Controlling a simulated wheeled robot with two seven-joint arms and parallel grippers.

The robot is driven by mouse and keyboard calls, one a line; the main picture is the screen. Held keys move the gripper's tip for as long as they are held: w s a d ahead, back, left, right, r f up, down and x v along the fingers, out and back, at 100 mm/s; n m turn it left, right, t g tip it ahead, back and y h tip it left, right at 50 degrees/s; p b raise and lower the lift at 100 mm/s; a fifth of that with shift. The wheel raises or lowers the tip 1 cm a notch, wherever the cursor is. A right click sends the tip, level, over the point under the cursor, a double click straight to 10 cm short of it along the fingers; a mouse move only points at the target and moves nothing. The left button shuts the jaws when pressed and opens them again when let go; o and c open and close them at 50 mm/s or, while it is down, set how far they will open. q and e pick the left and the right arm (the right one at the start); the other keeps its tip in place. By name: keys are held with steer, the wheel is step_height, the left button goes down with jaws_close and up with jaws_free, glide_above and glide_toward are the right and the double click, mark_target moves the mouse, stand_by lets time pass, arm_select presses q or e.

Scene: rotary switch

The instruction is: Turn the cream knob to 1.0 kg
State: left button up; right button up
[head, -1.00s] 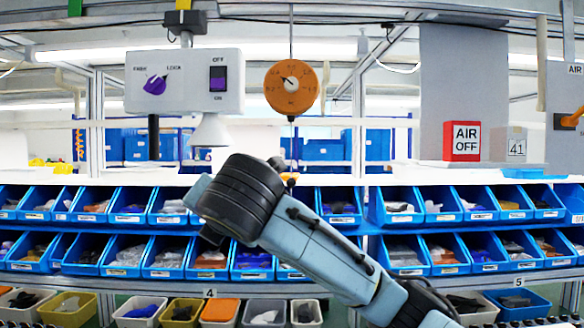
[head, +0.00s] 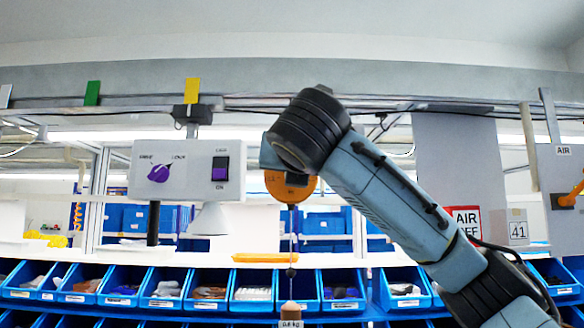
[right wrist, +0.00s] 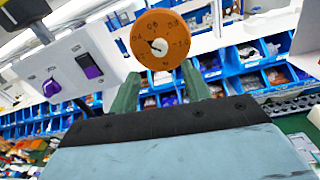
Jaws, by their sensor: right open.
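An orange round dial (head: 289,186) hangs from the overhead rail in the head view, its upper part hidden behind my right arm. The right wrist view shows the whole face (right wrist: 160,22), with small marks around a cream knob (right wrist: 160,47) at its middle. The knob's dark pointer seems to aim up-left, near the 0.4 mark; the exact setting is too small to read. My right gripper (right wrist: 158,80) is open and empty. Its green fingers stand apart below the dial in that view, not touching the knob. My left gripper is not in view.
A white box (head: 187,170) with a purple knob and a purple switch hangs left of the dial. Below the dial, a cord carries a labelled weight (head: 291,310). Blue bins (head: 208,288) line the shelf. A red AIR OFF sign (head: 465,222) is partly behind my arm.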

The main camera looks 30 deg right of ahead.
steer(key=p+x, duration=0.2)
steer(key=x, duration=0.6)
steer(key=c, duration=1)
